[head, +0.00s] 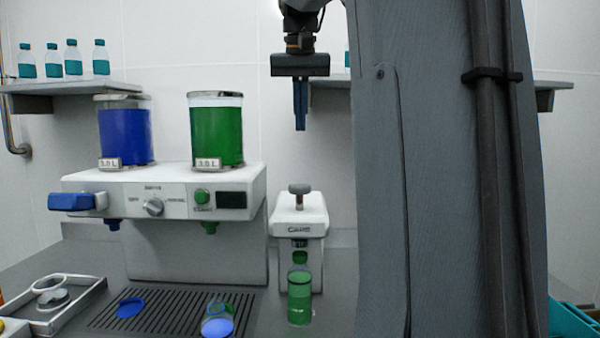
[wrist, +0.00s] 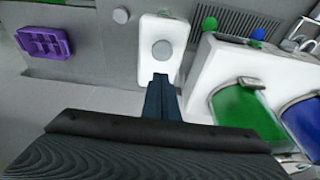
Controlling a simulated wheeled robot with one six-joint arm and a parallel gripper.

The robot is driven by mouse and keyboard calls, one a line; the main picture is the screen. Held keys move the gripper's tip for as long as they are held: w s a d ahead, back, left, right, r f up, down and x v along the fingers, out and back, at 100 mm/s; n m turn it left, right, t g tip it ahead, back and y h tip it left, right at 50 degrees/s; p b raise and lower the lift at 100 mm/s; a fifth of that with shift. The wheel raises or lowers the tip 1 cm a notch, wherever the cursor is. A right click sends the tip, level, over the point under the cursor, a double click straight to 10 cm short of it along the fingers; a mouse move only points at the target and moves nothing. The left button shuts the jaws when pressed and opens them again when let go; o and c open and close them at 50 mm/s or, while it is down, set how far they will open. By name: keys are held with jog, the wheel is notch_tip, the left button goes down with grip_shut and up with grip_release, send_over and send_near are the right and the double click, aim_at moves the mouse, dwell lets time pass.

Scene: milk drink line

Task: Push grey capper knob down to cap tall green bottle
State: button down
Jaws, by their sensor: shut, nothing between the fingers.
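The grey capper knob (head: 299,188) stands raised on top of the white capper (head: 299,222). The tall green bottle (head: 300,298) stands upright below the capper's head, with its neck under it. In the wrist view the knob (wrist: 162,50) is a grey disc on the white capper body (wrist: 178,30). My gripper (head: 300,128) is shut and empty, pointing down, well above the knob in the head view. In the wrist view its fingertips (wrist: 161,76) show just below the knob in the picture. The bottle is not clearly visible in the wrist view.
A white dispenser (head: 170,195) with a blue tank (head: 124,135) and a green tank (head: 216,135) stands left of the capper. A glass with a blue disc (head: 218,322) stands on the drip grate (head: 170,312). A purple holder (wrist: 44,42) lies beyond the capper.

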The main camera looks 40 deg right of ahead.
jog(key=p, duration=0.3)
send_near(301, 184)
jog(key=x, duration=0.5)
jog(key=shift+f, duration=0.15)
jog(key=shift+w+f, duration=0.1)
jog(key=shift+f, duration=0.3)
